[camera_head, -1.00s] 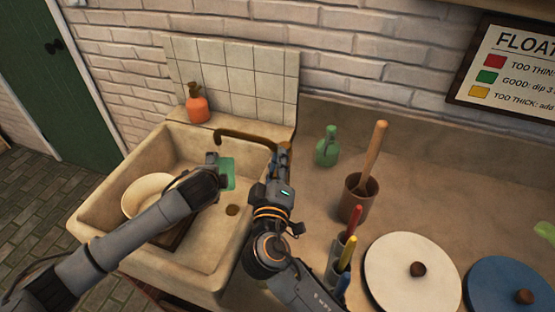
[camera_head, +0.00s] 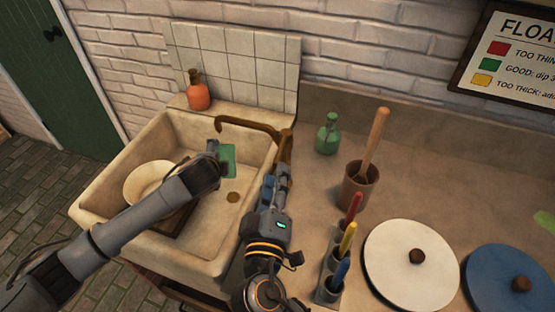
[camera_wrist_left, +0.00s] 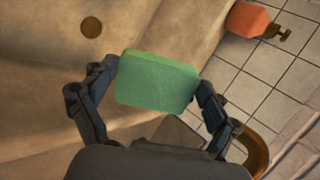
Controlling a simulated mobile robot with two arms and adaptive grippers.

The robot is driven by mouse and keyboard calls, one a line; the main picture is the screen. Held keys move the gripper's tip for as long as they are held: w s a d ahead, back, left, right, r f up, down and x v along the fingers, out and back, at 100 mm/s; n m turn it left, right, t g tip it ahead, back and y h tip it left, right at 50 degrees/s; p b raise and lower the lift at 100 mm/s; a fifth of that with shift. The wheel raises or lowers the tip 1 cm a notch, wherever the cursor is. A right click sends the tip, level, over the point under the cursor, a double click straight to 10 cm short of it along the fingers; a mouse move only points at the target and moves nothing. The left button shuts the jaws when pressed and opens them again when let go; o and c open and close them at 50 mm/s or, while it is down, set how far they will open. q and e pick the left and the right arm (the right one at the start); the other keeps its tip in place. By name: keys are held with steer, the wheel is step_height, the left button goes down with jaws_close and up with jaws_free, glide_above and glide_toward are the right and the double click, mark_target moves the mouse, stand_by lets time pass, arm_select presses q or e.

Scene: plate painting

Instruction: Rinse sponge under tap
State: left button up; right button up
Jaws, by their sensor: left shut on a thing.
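The green sponge (camera_head: 229,160) is over the stone sink (camera_head: 98,180), just below and beside the spout of the brass tap (camera_head: 243,126). My left gripper (camera_head: 222,163) is shut on the sponge. In the left wrist view the sponge (camera_wrist_left: 155,82) sits between both fingers, and part of the tap (camera_wrist_left: 257,150) shows at lower right. No water shows at the spout. My right gripper (camera_head: 277,180) is at the sink's right edge, just on the near side of the tap's upright. Its fingertips are small and overlap in the view, so their opening is unclear.
An orange bottle (camera_head: 198,92) stands behind the sink. A green bottle (camera_head: 327,137), a brown pot (camera_head: 357,190), a brush holder (camera_head: 329,290) and two lidded pots stand on the counter at right.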

steer(key=s, duration=0.2)
steer(key=shift+s+a, duration=0.2)
steer(key=shift+s, duration=0.1)
